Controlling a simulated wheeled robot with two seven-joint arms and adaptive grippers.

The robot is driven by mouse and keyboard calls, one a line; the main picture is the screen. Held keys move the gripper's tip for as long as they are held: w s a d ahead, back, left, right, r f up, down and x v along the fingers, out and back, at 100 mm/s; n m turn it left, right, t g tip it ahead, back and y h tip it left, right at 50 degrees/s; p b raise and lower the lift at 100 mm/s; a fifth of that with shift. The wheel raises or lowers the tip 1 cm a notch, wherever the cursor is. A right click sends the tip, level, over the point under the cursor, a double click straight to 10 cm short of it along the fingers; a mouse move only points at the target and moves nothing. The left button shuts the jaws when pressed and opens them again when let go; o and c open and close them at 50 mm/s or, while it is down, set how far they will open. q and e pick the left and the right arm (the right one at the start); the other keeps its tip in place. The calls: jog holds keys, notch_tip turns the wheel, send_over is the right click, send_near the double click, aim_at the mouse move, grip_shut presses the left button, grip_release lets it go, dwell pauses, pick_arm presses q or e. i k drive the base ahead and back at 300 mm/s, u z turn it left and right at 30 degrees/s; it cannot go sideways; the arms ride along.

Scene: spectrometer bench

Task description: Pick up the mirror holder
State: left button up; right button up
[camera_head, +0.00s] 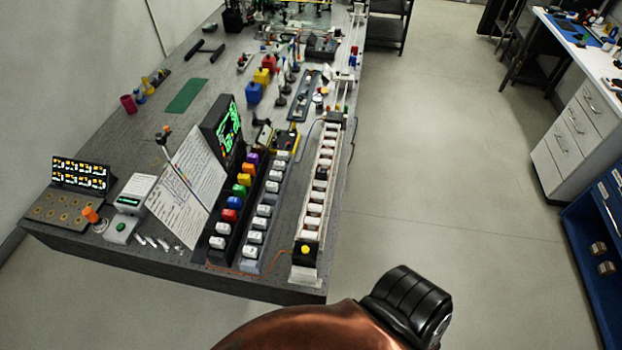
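I cannot pick out the mirror holder with certainty. Several small posts on dark bases (281,97) stand in the middle of the long grey bench (105,168), among small optical parts. They are too small to tell apart. Neither of my grippers is in view. A copper-coloured and black part at the bottom edge seems to belong to my own body.
At the bench's near end are a lit display panel (80,174), a leaning written sheet (188,185), a dark screen with green text (229,127) and rows of coloured and white blocks (237,202). Right of the bench, the floor (450,170) is clear up to a white drawer cabinet (577,138).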

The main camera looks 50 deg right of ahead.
aim_at(321, 174)
jog(key=u, duration=1.25)
jog(key=i, duration=1)
jog(key=z, duration=3.65)
